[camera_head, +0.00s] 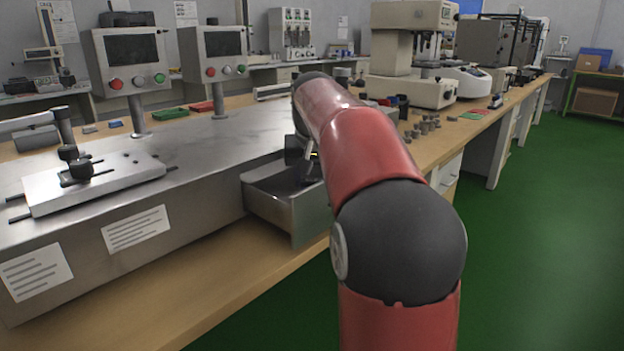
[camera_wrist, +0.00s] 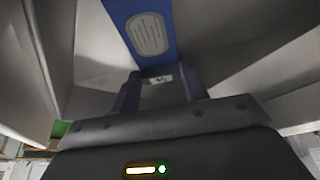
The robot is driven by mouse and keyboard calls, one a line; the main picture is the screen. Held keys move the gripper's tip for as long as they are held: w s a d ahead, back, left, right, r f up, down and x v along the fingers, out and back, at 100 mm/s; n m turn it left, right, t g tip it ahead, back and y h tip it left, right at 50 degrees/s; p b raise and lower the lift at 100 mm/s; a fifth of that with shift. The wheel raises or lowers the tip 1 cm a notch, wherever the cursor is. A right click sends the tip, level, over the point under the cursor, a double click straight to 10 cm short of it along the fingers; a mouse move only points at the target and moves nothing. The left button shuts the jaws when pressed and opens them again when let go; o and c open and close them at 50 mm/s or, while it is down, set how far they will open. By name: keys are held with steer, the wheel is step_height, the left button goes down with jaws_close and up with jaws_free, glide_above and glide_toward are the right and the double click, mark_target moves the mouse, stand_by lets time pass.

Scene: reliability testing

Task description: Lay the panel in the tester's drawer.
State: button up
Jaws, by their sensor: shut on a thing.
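The tester's drawer (camera_head: 291,209) is a grey metal box pulled out from the front of the long metal tester (camera_head: 215,150). My gripper (camera_head: 303,165) reaches down into the drawer, mostly hidden by my arm. In the wrist view the drawer's metal walls (camera_wrist: 235,42) rise on both sides of my gripper (camera_wrist: 158,82). The blue panel (camera_wrist: 158,55) with a grey ribbed oval lies between and beyond the fingers, and my gripper is shut on it. In the head view the panel cannot be made out. Whether it touches the drawer floor I cannot tell.
A plate with dark clamps (camera_head: 92,183) lies on the tester at the left. Two control boxes (camera_head: 130,60) stand on posts behind it. Small grey parts (camera_head: 425,125) and a beige press (camera_head: 410,75) stand on the bench to the right. The green floor is clear at the right.

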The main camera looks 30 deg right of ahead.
steer(key=shift+f, duration=0.2)
steer(key=o, duration=1)
steer(key=shift+c, duration=0.2)
steer(key=shift+r, duration=0.1)
steer(key=shift+s+r, duration=0.1)
steer(key=shift+r, duration=0.4)
steer(key=p+v, duration=0.2)
steer(key=v, duration=0.9)
steer(key=shift+s+a, duration=0.1)
steer(key=shift+s, duration=0.05)
